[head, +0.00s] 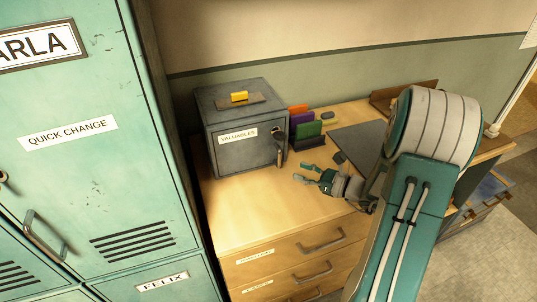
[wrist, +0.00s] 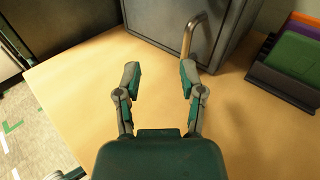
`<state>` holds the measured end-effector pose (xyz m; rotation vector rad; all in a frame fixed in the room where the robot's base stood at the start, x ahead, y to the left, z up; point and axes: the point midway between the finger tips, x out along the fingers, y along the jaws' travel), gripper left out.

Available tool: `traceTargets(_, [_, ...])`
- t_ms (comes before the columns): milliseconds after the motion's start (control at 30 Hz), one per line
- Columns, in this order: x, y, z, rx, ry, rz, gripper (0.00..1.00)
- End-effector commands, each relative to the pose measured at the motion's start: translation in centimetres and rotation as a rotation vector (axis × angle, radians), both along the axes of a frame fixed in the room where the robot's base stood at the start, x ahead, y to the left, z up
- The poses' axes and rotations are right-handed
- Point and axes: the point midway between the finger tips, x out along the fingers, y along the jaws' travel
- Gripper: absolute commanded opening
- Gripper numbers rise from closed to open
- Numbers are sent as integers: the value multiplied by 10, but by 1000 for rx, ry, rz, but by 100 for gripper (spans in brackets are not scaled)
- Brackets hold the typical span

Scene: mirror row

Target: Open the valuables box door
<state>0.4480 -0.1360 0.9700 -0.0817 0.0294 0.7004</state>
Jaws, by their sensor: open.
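The valuables box (head: 240,130) is a dark grey metal box on the wooden cabinet top, with a "VALUABLES" label on its front. Its door looks shut. A handle (head: 279,155) stands at the right side of the door, below a round lock. In the wrist view the box (wrist: 168,22) is at the top, and its brass-coloured handle (wrist: 190,35) hangs down ahead of my fingers. My gripper (head: 302,172) is open and empty, to the right of the box and in front of it. In the wrist view my gripper (wrist: 160,72) has its fingers spread, apart from the handle.
A yellow object (head: 239,96) lies on the box. Coloured files (head: 306,130) stand in a holder right of the box, and a dark mat (head: 360,138) lies beyond. Teal lockers (head: 90,180) rise close on the left. The wooden top (head: 245,200) before the box is clear.

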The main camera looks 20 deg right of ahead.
Motion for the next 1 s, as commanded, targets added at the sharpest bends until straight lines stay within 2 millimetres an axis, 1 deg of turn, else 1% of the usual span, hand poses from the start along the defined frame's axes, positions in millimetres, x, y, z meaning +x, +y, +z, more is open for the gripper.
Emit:
traceTargets(33, [1,-13,-7,40,5,-49,51])
traceTargets(100, [2,-25,-13,76,6,-94,51])
traceTargets(167, [3,-31,-15,91,5,-115,51])
traceTargets(233, [6,-31,-15,97,4,-120,51])
traceTargets(367, [18,-20,-15,93,4,-116,51])
traceTargets(600, [55,7,-14,91,3,-112,51])
traceTargets(800, [82,23,-15,93,3,-115,51])
traceTargets(1000, [93,30,-14,92,4,-118,51])
